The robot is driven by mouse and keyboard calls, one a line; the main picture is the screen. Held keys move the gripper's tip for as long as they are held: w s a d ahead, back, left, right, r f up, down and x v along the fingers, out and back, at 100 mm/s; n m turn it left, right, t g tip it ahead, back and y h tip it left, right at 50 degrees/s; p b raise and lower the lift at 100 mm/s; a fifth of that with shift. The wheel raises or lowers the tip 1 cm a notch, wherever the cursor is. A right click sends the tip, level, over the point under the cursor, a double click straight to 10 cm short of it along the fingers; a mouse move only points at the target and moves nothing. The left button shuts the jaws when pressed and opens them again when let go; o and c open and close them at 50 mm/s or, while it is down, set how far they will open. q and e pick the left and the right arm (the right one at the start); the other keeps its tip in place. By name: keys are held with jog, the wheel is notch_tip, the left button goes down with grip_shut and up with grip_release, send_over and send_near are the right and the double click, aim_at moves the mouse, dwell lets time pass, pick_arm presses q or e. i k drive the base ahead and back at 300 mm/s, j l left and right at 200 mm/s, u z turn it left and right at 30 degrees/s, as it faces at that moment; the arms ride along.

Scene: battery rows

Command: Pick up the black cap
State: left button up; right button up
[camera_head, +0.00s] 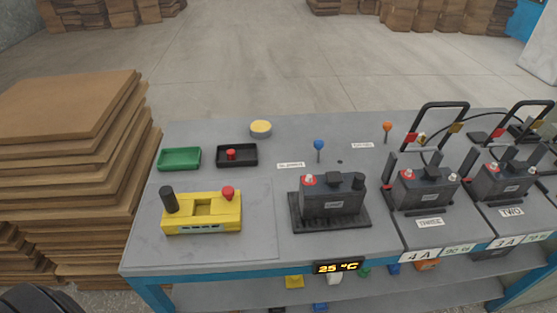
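No piece is clearly marked as the black cap. A black upright cylinder (169,200) stands at the left end of a yellow device (202,226), which has a red knob (228,193) at its right end. A small black piece (358,182) sits on the right top of the dark middle battery (333,205), whose left top shows a red terminal (308,181). A red cap-like piece (231,154) lies in a black tray (250,160). Neither gripper shows in the view.
A green tray (179,158) looks empty. A yellow round piece (260,128), blue-topped pin (319,146) and orange-topped pin (387,130) stand farther back. Batteries labelled THREE (425,190) and TWO (503,182) with cables stand right. Cardboard stacks (70,150) flank the table's left.

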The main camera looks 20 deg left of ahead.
aim_at(360, 179)
jog(key=j+z, duration=0.35)
jog(key=k+j+z, duration=0.1)
jog(key=z, duration=0.25)
jog(key=k+j+z, duration=0.1)
jog(key=j+z, duration=0.25)
jog(key=l, duration=0.1)
